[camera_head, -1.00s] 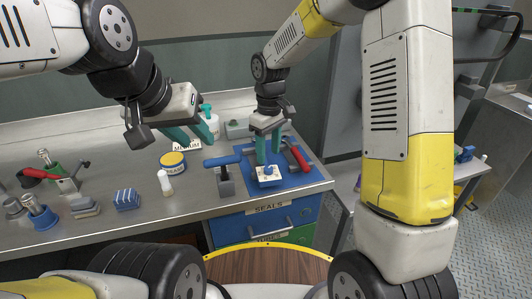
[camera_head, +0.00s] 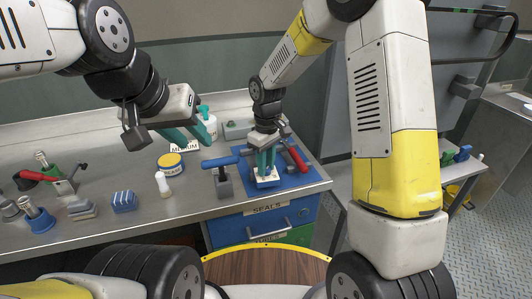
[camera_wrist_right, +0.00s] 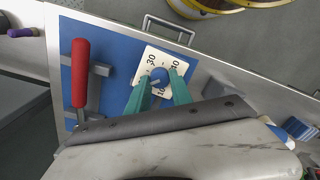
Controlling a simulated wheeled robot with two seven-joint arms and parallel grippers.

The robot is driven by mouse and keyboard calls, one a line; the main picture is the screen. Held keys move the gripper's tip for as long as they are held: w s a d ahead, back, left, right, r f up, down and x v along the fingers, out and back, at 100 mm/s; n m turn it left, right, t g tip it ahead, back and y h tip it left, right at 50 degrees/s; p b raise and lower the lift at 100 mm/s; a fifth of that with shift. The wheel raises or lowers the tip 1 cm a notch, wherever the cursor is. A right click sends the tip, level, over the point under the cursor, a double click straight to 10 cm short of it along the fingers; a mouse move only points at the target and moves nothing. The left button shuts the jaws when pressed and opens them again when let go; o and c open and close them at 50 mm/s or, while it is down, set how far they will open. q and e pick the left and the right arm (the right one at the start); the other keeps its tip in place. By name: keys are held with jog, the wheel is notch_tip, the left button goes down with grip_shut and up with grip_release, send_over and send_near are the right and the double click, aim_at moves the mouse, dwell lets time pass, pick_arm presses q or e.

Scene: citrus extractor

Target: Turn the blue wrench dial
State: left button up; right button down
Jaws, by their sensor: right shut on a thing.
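The blue dial (camera_wrist_right: 159,77) has a round knob with a pale pointer line and sits on a white plate (camera_wrist_right: 149,61) with printed numbers. The plate (camera_head: 267,182) lies on a blue mat at the bench's right end in the head view. My right gripper (camera_wrist_right: 160,88) is shut on the dial, with one teal finger on each side of the knob. In the head view its fingers (camera_head: 265,166) hide most of the dial. My left gripper (camera_head: 198,142) is open and empty, in the air above the bench.
A red-handled clamp (camera_wrist_right: 80,78) stands beside the plate on the blue mat (camera_wrist_right: 110,40). A blue-handled clamp (camera_head: 222,162) stands left of the plate in the head view. A yellow-and-blue tin (camera_head: 171,162) and a white bottle (camera_head: 163,184) stand further left.

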aim_at(267, 168)
jog(key=shift+m, duration=0.6)
jog(key=c, duration=1.1)
grip_release()
notch_tip(267, 168, up, 8)
jog(key=shift+w+f, duration=0.1)
jog(key=shift+f, duration=0.1)
jog(key=shift+d+r, duration=0.1)
jog(key=shift+r, duration=0.05)
